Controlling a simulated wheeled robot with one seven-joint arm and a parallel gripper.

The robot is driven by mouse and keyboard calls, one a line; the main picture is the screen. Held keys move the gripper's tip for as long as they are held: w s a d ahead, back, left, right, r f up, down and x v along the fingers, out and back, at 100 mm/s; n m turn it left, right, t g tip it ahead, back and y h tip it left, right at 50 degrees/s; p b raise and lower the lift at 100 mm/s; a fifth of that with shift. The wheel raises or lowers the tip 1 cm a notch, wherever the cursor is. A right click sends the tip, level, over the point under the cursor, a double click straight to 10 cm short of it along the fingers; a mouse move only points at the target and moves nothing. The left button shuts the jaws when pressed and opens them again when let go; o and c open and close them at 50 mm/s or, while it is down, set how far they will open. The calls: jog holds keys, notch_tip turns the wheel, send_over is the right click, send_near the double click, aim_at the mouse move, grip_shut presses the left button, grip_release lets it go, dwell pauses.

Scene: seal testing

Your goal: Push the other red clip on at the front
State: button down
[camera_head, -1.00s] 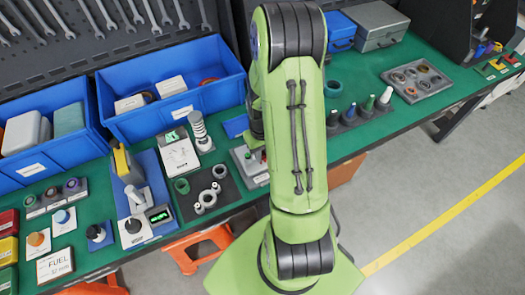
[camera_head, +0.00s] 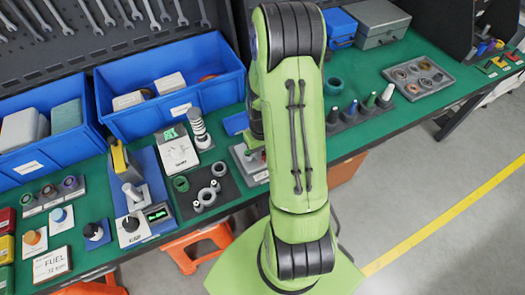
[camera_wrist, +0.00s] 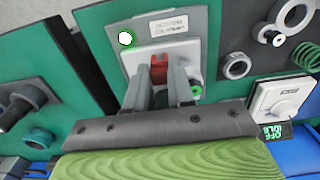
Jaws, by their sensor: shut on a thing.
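My gripper (camera_wrist: 160,82) is shut on a red clip (camera_wrist: 159,66) in the wrist view. The clip sits between the fingertips over a pale block on a grey test fixture (camera_wrist: 187,24). The fixture has a white label and a bright round green-rimmed spot. The fingers hide part of the clip and block, so I cannot tell whether the clip is seated. In the head view my arm covers the gripper and part of the fixture (camera_head: 243,166). No second red clip can be made out.
A dark mat (camera_head: 221,205) with grey rings lies left of the fixture, with a white dial device (camera_head: 178,152) behind it. Blue bins (camera_head: 171,88) stand at the back left. A row of cone-tipped tools (camera_head: 367,110) and a grey tray of rings (camera_head: 419,78) are to the right.

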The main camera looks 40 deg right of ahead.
jog(key=shift+f+b, duration=0.5)
jog(key=shift+f, duration=0.1)
jog(key=c, duration=0.9)
grip_release()
notch_tip(320, 180, up, 7)
jog(key=p, duration=0.5)
jog(key=shift+r, duration=0.15)
